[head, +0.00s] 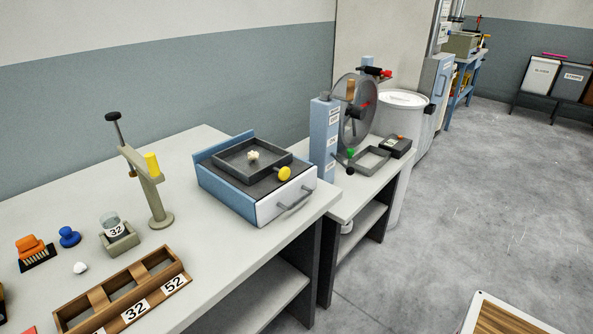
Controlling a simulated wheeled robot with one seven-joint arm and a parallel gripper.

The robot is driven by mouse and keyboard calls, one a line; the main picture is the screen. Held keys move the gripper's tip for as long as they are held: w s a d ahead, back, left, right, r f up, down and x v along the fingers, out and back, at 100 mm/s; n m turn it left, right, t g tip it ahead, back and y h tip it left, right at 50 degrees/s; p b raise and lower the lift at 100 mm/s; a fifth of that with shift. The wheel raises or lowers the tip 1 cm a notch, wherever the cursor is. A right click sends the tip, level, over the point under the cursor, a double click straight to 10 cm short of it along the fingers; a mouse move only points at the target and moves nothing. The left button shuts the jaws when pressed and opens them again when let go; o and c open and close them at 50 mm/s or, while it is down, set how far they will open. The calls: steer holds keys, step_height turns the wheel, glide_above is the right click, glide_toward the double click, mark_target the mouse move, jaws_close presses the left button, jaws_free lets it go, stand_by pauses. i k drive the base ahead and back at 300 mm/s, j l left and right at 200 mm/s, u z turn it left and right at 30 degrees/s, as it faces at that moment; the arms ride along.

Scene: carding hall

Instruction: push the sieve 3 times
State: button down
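The sieve appears to be the dark square frame (252,160) on top of a blue box (225,193) near the right end of the long table. A small pale clump (253,155) lies inside it. A yellow knob (284,174) is at its front right corner. The box has a white drawer front with a grey handle (294,199). My gripper is not in view, and nothing touches the sieve.
On the table (60,205) stand a lever press (154,190), a cup in a holder (118,235), a brush (35,252) and a wooden tray (125,290). A lower bench (345,200) with a wheel (357,115) stands to the right.

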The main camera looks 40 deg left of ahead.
mark_target(233, 161)
steer(key=k+j+z, duration=0.2)
steer(key=k+j, duration=0.55)
